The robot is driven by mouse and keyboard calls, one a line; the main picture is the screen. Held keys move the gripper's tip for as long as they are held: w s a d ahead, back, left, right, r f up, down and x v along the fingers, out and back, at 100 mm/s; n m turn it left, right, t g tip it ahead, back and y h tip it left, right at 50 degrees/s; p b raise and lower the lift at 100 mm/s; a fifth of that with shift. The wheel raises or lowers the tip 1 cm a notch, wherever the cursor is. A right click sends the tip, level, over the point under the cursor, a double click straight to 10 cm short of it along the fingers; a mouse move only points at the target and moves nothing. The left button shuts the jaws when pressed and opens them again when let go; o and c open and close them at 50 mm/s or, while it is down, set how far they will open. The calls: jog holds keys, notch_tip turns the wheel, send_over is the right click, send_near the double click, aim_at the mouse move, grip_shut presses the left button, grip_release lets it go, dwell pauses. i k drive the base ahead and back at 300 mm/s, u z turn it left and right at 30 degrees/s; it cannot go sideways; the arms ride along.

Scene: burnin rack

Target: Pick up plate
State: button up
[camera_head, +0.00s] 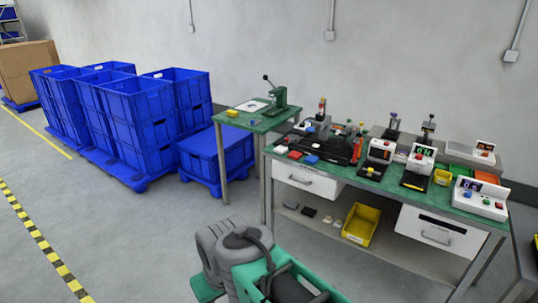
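I cannot clearly pick out which thing is the plate. A flat pale piece (252,106) lies on the small green-topped table (268,121) beside a green hand press (279,97), and it could be a plate. It is small in view, so its shape is hard to tell. Part of my grey arm shows at the bottom centre, well in front of the tables. My gripper's fingers do not show in this view.
The long green workbench (460,214) holds testers, clamps and small parts. A yellow bin (361,224) sits on its lower shelf. Stacked blue crates (140,115) and a lidded blue box (215,159) stand left. The floor at front left is clear.

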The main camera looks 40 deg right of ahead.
aim_at(294, 155)
jog(key=u, duration=0.45)
jog(key=i, duration=2.2)
jog(key=z, duration=1.5)
jog(key=i, duration=0.7)
jog(key=z, duration=0.65)
jog(key=i, duration=0.5)
